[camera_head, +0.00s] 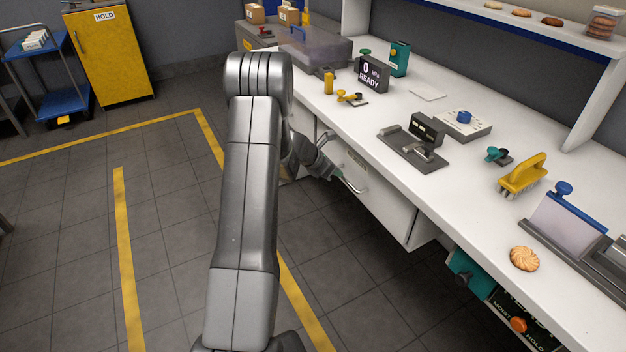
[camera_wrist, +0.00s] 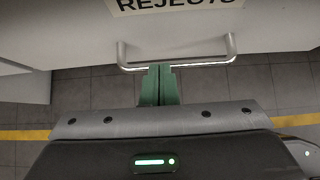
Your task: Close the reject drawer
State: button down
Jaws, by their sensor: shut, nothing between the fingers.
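The reject drawer's white front (camera_head: 375,196) is below the worktop in the head view. In the wrist view the drawer front (camera_wrist: 185,30) fills the top, with a "REJECTS" label (camera_wrist: 180,5) partly cut off. Its silver bar handle (camera_wrist: 205,62) crosses below the label and also shows in the head view (camera_head: 352,186). My gripper (camera_wrist: 160,70) has its green fingers together at the middle of the handle, with nothing between them. I cannot tell whether they touch the bar. My gripper is partly hidden in the head view (camera_head: 333,172). How far the drawer stands out is unclear.
The white worktop (camera_head: 430,95) above holds a scale-like device (camera_head: 415,148), a yellow brush (camera_head: 522,175) and a biscuit (camera_head: 524,258). A teal unit (camera_head: 468,272) sits under the counter at right. The tiled floor (camera_head: 165,225) at left is clear, with yellow lines.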

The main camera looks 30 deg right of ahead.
jog(key=v, duration=1)
jog(key=shift+a, duration=0.35)
jog(key=shift+d, duration=0.1)
send_near(351, 172)
notch_tip(351, 172, down, 3)
jog(key=a, duration=0.1)
jog(key=d, duration=0.2)
jog(key=d+p, duration=0.1)
jog(key=d, duration=0.1)
jog(key=shift+s+d+f, duration=0.15)
jog(key=shift+s+f, duration=0.1)
jog(key=shift+f, duration=0.05)
jog(key=shift+w+d+f, duration=0.1)
jog(key=shift+w+d, duration=0.1)
jog(key=shift+d, duration=0.1)
jog(key=shift+a, duration=1.75)
jog(key=shift+d, duration=0.1)
